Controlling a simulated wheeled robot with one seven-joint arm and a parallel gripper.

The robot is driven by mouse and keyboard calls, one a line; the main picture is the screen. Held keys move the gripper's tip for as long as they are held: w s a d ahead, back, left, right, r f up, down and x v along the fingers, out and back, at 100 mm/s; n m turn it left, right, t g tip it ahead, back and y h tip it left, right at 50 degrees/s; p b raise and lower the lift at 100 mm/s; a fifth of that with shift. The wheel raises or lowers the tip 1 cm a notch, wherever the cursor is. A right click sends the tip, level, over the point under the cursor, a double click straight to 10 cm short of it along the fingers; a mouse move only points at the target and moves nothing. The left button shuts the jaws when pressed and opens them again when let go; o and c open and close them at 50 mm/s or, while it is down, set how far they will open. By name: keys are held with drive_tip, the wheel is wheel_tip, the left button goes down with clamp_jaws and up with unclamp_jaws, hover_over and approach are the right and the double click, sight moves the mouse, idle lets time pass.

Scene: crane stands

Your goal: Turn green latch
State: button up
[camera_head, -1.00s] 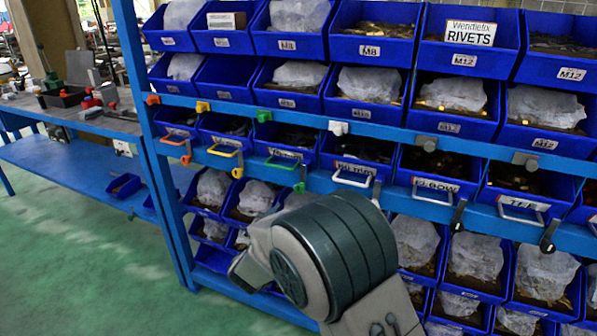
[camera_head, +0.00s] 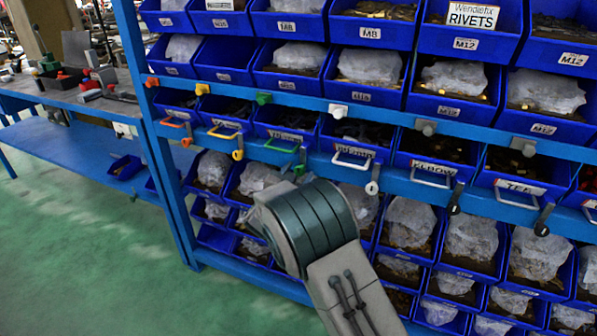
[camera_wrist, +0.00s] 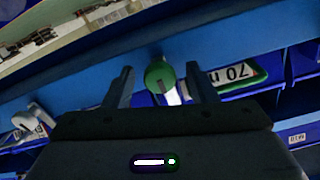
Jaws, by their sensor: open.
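The green latch is a small rounded green knob (camera_wrist: 160,73) on the blue beam, with a pale stem below it in the wrist view. In the head view part of the green latch (camera_head: 300,169) shows just above my arm, below the green drawer handle (camera_head: 283,147). My gripper (camera_wrist: 160,66) is open, with one finger on each side of the knob. There are visible gaps between knob and fingers; I cannot tell the depth between them. In the head view my wrist hides the fingers.
Orange (camera_head: 187,142), yellow (camera_head: 238,154) and white (camera_head: 372,187) latches hang along the same blue beam (camera_head: 400,183). Blue bins fill the rack above and below. A workbench (camera_head: 70,95) stands at the left, with open green floor (camera_head: 90,240) in front.

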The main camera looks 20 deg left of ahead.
drive_tip(key=shift+w, duration=0.6)
drive_tip(key=c, duration=1)
